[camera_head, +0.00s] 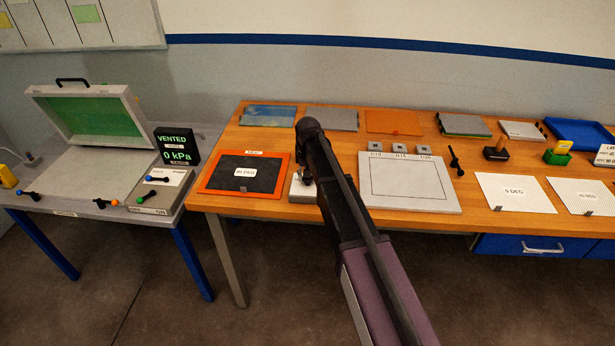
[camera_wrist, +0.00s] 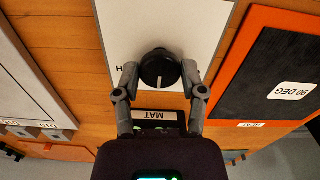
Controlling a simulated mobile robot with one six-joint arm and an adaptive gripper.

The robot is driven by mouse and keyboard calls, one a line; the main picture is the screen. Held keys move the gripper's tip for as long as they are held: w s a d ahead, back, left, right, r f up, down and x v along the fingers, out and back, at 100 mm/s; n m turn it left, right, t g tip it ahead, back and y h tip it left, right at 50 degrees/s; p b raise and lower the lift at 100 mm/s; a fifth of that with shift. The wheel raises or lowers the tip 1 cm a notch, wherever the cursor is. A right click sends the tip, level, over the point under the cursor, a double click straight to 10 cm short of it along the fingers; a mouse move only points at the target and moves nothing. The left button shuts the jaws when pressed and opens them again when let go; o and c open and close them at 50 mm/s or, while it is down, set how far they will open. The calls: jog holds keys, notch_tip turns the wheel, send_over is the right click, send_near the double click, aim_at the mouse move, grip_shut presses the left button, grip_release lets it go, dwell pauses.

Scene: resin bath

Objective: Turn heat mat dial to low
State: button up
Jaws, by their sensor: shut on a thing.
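The heat mat dial is a round black knob (camera_wrist: 160,70) with a white pointer line, on a white control box (camera_wrist: 150,22) in the wrist view. The pointer line runs toward the bottom of that view, slightly left. My gripper (camera_wrist: 160,75) has one finger on each side of the knob and is shut on it. In the head view the white box (camera_head: 300,190) is partly hidden by my arm, and the knob is hidden there.
The orange-edged heat mat (camera_head: 202,188), with a black middle and a 90 DEG card, lies just left of the box in the head view. A grey outlined board (camera_head: 452,204) lies close on the right. A vacuum table with a green-lined lid (camera_head: 100,115) stands further left.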

jog(key=shift+s, duration=0.1)
jog(key=o, duration=1.2)
jog(key=shift+c, duration=0.2)
